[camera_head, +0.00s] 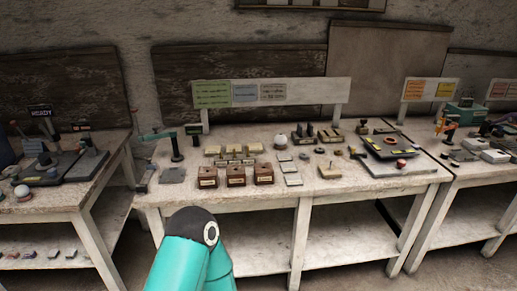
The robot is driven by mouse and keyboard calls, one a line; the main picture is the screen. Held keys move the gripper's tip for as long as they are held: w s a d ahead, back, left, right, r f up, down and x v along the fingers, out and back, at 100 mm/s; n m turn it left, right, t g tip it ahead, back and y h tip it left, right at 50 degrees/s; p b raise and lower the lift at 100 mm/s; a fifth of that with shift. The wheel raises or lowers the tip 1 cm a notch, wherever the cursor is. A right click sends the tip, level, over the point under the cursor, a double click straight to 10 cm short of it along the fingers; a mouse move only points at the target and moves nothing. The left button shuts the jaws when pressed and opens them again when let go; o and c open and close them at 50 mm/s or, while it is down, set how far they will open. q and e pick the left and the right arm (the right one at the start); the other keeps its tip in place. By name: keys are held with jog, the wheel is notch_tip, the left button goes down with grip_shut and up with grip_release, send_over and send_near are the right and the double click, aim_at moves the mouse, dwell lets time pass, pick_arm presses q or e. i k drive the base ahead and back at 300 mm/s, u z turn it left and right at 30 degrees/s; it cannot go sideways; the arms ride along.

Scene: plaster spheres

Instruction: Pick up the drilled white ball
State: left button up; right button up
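A small white ball (281,142) sits on the middle table (225,137), a little behind its centre. It is too small to tell whether it has a drilled hole. Another pale ball (22,191) lies near the front of the left table (60,204). Neither of my grippers shows in the head view. Only a teal arm link of mine with a dark joint rises from the bottom edge, in front of the middle table and well apart from the white ball.
Brown boxes (236,179) stand in front of the white ball, to its left. Pale blocks (292,179) lie just in front of it. A black tray (392,147) lies to the right. A teal-armed stand (177,148) is at the left. The right table (470,163) is cluttered.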

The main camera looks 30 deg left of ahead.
aim_at(280, 140)
jog(key=u, duration=0.4)
jog(key=k, duration=0.1)
jog(key=i, duration=1)
